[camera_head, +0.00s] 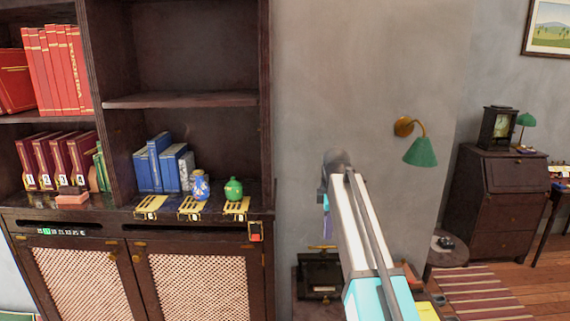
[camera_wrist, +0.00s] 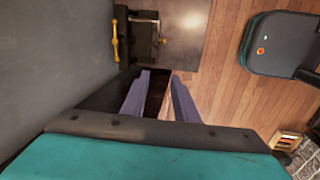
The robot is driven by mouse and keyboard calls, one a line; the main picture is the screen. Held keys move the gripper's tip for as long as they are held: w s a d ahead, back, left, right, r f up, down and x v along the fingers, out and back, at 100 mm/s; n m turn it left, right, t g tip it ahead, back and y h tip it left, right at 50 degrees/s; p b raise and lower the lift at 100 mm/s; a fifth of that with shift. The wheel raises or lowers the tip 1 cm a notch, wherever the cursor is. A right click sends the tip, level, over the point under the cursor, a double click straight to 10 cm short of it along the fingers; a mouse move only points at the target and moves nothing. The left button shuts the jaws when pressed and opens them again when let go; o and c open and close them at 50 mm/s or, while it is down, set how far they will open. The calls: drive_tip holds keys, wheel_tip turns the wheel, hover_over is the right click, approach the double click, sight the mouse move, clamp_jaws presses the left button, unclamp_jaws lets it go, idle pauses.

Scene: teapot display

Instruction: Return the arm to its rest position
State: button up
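My arm reaches up and away from the bottom right in the head view, in front of the grey wall. My gripper (camera_head: 326,203) is at its far end, mostly hidden by the arm, with a purple finger showing. In the wrist view my gripper (camera_wrist: 159,88) has its two purple fingers apart, with nothing seen between them. A blue jar (camera_head: 200,186) and a green jar (camera_head: 234,190) stand on the cabinet ledge at left, apart from my gripper.
The dark bookcase (camera_head: 185,100) with books fills the left. A green wall lamp (camera_head: 420,152) is right of my arm. A dark box (camera_head: 319,276) sits low behind the arm; a round side table (camera_head: 447,257) stands to the right. Bare floor shows in the wrist view.

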drive_tip(key=s+d+f+m, duration=0.1)
drive_tip(key=s+f+m, duration=0.35)
drive_tip(key=f, duration=0.55)
drive_tip(key=s+d+f+m+g, duration=0.1)
drive_tip(key=s+f+m, duration=0.2)
drive_tip(key=s+f, duration=0.55)
drive_tip(key=s+f+m, duration=0.3)
drive_tip(key=f+m, duration=0.1)
drive_tip(key=f, duration=0.9)
drive_tip(key=s+d+f+m+g+b, duration=0.1)
drive_tip(key=s+f+m+g+b, duration=0.4)
drive_tip(key=s+f, duration=3.1)
drive_tip(key=g+b, duration=0.1)
drive_tip(key=b, duration=0.4)
drive_tip(key=shift+f+g, duration=0.3)
drive_tip(key=shift+g, duration=0.1)
drive_tip(key=shift+o, duration=0.5)
drive_tip(key=shift+d+m, duration=0.15)
drive_tip(key=shift+m, duration=0.1)
drive_tip(key=shift+s, duration=0.1)
